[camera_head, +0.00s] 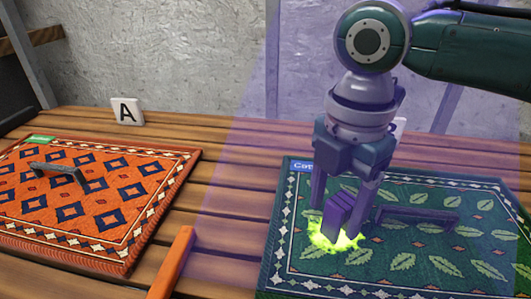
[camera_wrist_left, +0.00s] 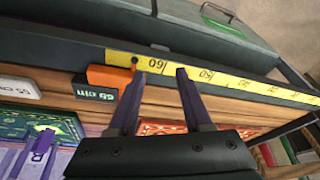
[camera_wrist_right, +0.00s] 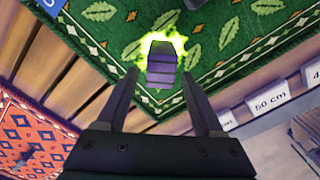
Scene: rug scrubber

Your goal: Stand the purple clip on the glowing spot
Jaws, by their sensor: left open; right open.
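The purple clip (camera_head: 338,214) stands upright on the yellow-green glowing spot (camera_head: 346,243) on the green leaf-patterned rug (camera_head: 425,270). The glow shows around its foot. My right gripper (camera_head: 341,204) points down over the clip, open, with a finger on either side. In the right wrist view the clip (camera_wrist_right: 162,66) shows between the open fingers (camera_wrist_right: 160,76), with gaps on both sides. The glowing spot (camera_wrist_right: 176,45) partly hides under it. My left gripper (camera_wrist_left: 160,72) is open and empty, seen only in its own wrist view.
A dark handle (camera_head: 418,218) lies on the green rug, right of the gripper. A yellow measuring tape (camera_wrist_left: 225,80) runs beyond my left fingers.

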